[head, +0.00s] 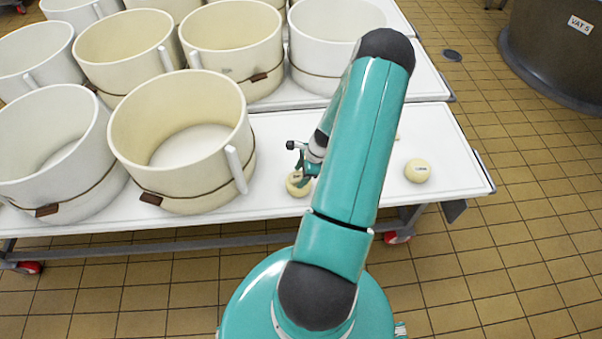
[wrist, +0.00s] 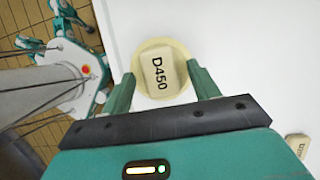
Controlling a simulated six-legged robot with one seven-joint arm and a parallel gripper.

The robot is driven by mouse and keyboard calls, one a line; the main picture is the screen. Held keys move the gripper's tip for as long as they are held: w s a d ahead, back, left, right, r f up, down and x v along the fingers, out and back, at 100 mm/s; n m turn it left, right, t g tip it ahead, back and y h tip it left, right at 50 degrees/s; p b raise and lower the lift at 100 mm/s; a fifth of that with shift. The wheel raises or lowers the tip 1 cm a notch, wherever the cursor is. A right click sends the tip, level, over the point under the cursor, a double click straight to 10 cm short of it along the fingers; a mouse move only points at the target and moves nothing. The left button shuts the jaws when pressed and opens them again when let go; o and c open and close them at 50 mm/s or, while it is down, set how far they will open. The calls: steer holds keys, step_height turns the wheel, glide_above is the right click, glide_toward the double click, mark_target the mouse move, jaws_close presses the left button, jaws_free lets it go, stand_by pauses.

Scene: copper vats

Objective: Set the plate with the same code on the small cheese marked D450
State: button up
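A small round pale cheese (head: 298,184) lies on the white table near its front edge, partly hidden by my gripper (head: 305,177). In the wrist view, the cheese (wrist: 149,89) has a cream rectangular plate (wrist: 158,74) reading D450 on top of it. My gripper (wrist: 160,72) is open, with one fingertip on each side of the plate and visible gaps between. I cannot tell how high the fingers are above the cheese. Another cream plate (wrist: 297,147) lies at the lower right of the wrist view, its code unreadable.
A second small cheese (head: 418,171) with an unreadable dark mark lies to the right on the table (head: 450,150). Several large cream tubs (head: 180,140) stand at left and behind. A vat marked VAT 5 (head: 560,50) stands at the far right. My arm hides part of the table.

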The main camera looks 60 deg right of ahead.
steer(key=shift+r, duration=0.1)
steer(key=v, duration=1.3)
steer(key=shift+s+r, duration=0.2)
steer(key=shift+r, duration=0.05)
steer(key=shift+d, duration=0.1)
steer(key=w+a+r+n+h, duration=0.1)
steer(key=w+a+r+n, duration=0.5)
steer(key=a+r, duration=0.45)
steer(key=w+a+r+n+h, duration=0.2)
steer(key=w+a+r+n, duration=0.3)
steer(key=a+r+n, duration=0.55)
steer(key=s+a+r+n+t, duration=0.1)
steer(key=s+a+r+n, duration=0.3)
steer(key=a, duration=0.5)
steer(key=s+a+r+n+t, duration=0.1)
steer(key=s+a+r+n, duration=0.4)
steer(key=a+r+n, duration=0.2)
steer(key=a+r, duration=0.2)
steer(key=a, duration=0.1)
steer(key=shift+s, duration=0.1)
